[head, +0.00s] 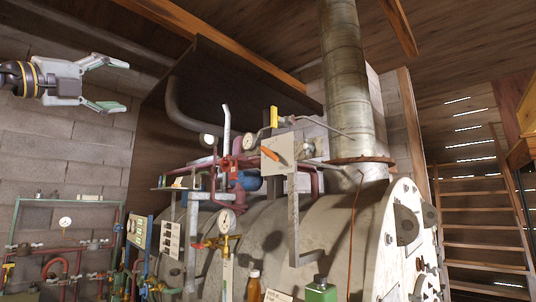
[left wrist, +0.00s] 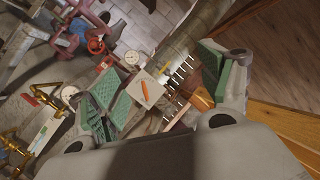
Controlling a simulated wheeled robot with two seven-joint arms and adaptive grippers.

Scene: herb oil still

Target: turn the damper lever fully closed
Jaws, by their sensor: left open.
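An orange lever (head: 270,154) sits on a pale square plate (head: 280,150) held on a grey upright beside the flue pipe (head: 345,90); I take it for the damper lever. It slants down to the right in the head view. In the left wrist view the lever (left wrist: 145,91) shows beyond the fingers, near the left one. My left gripper (head: 126,86) is open and empty, high at the left of the head view, well apart from the lever. Its green-padded fingers (left wrist: 165,68) stand wide apart in the left wrist view. My right gripper is not in view.
A large pale boiler (head: 330,230) stands below the plate. Red pipes, valves and a gauge (head: 227,219) crowd its left side. A dark hood (head: 215,75) hangs behind. Wooden stairs (head: 480,220) are at the right. Open air lies around my left gripper.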

